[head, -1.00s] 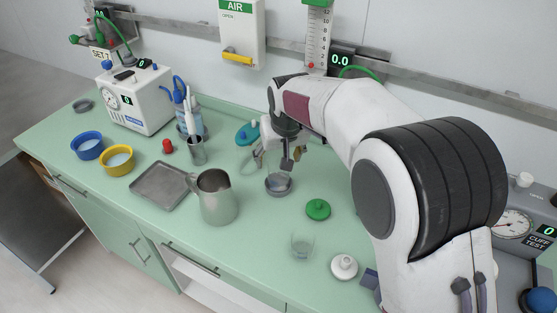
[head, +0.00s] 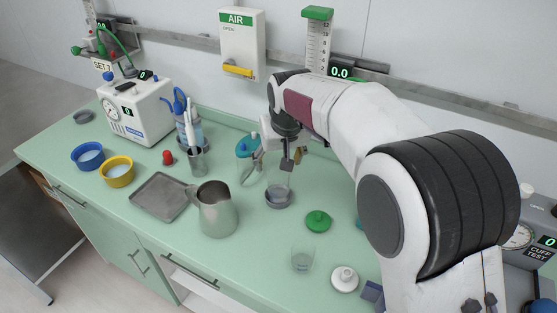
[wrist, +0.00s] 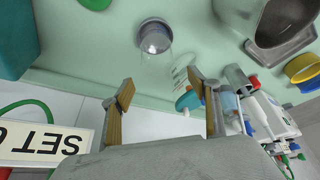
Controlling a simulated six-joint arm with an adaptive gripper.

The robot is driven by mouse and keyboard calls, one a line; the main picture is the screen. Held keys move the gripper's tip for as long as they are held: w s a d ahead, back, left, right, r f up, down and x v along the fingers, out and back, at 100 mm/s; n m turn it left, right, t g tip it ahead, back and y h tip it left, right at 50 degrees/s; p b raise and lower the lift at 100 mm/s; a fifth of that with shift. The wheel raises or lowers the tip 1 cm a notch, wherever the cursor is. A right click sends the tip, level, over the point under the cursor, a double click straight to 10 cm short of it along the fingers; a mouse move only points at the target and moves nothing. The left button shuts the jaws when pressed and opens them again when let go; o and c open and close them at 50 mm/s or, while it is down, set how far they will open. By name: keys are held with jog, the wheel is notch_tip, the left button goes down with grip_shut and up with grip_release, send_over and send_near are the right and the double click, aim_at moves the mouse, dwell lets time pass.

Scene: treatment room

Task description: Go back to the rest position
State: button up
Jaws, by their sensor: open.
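My gripper (head: 290,160) hangs over the green counter (head: 225,262) in the head view, just above a clear cup (head: 279,183) that stands in a small grey dish (head: 278,200). In the wrist view, the two tan-padded fingers of my gripper (wrist: 162,90) are spread wide with nothing between them. The clear cup (wrist: 155,40) shows beyond the fingertips, apart from them.
A steel jug (head: 217,212) and a metal tray (head: 160,197) stand to the left. A green lid (head: 318,221), a clear beaker (head: 302,260) and a white round piece (head: 345,279) lie nearer the front. A wall rail (head: 420,85) runs behind.

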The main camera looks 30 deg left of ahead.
dwell(0.3)
jog(key=s+d+f+g+h, duration=0.1)
jog(key=s+d+f, duration=0.2)
jog(key=s+d, duration=0.15)
jog(key=s+d+r+m+t, duration=0.1)
jog(key=s+d, duration=0.6)
jog(key=d, duration=0.7)
jog(key=s+d+r+m+t+h, duration=0.1)
jog(key=s+d+r+m, duration=0.3)
jog(key=d, duration=1)
jog(key=s+d+r+m+t+h, duration=0.1)
jog(key=s+d+r+m, duration=0.2)
jog(key=s+d+r, duration=0.3)
jog(key=shift+s+d+r, duration=0.15)
jog(key=shift+s+d, duration=2.6)
jog(key=shift+d, duration=1.5)
